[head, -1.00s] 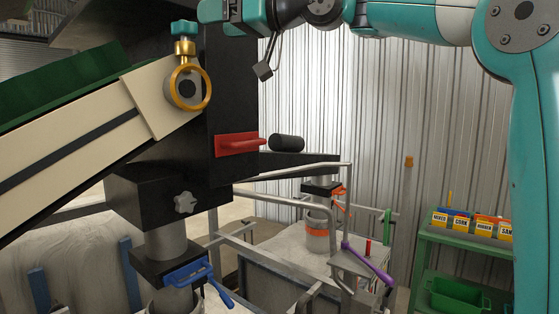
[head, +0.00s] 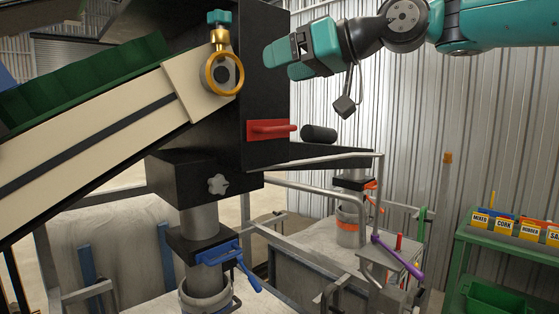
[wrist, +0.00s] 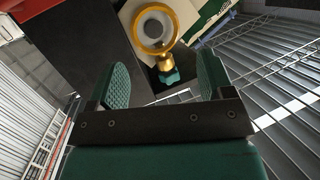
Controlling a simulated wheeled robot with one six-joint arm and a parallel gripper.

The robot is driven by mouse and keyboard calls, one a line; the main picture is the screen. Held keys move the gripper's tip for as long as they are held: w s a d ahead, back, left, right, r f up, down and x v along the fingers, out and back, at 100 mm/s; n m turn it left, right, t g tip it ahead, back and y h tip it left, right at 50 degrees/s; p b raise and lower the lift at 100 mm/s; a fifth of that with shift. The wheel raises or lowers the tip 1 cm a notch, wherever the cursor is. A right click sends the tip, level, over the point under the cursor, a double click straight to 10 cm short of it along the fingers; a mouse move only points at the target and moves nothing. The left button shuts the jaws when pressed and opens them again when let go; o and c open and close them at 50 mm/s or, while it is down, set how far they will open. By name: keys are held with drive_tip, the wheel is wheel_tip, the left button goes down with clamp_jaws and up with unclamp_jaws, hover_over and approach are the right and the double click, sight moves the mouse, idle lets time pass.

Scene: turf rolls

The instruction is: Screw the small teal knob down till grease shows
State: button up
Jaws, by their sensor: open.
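The small teal knob (head: 219,16) sits on top of a brass cup (head: 220,38), above a brass ring (head: 222,72) on the end of the cream sloping conveyor. In the head view my gripper (head: 276,62) is open and empty, to the right of the knob and lower in the picture, in front of the black housing. In the wrist view the teal knob (wrist: 169,77) shows between the spread fingers of my gripper (wrist: 165,80), with the brass ring (wrist: 155,28) beyond it. The fingers do not appear to touch the knob. No grease can be made out.
A red handle (head: 270,129) and a black cylinder (head: 318,133) stick out below my gripper. A grey star knob (head: 217,185) and a blue clamp (head: 222,253) are lower on the machine. A green shelf (head: 470,238) with labelled bins stands at right.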

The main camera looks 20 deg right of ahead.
drive_tip(key=s+a+f+g+h+b, duration=0.1)
drive_tip(key=s+f, duration=0.1)
drive_tip(key=f, duration=0.5)
drive_tip(key=s+a+f+g+h+b, duration=0.1)
drive_tip(key=s+a+f+g, duration=0.1)
drive_tip(key=f, duration=0.5)
drive_tip(key=shift+s+f+m, duration=0.4)
drive_tip(key=shift+s, duration=0.15)
drive_tip(key=shift+a, duration=0.1)
drive_tip(key=s+f+g+h+b, duration=0.2)
drive_tip(key=s+f+g, duration=0.1)
drive_tip(key=s+f, duration=0.7)
drive_tip(key=s+d+f+g+h+b, duration=0.1)
drive_tip(key=s+f+g+h+b, duration=0.1)
drive_tip(key=s+f, duration=0.8)
wheel_tip(320, 180, down, 6)
drive_tip(key=g+b, duration=0.1)
drive_tip(key=g, duration=0.1)
drive_tip(key=shift+s+d+g+h, duration=0.3)
drive_tip(key=shift+h, duration=0.1)
drive_tip(key=shift+r, duration=0.15)
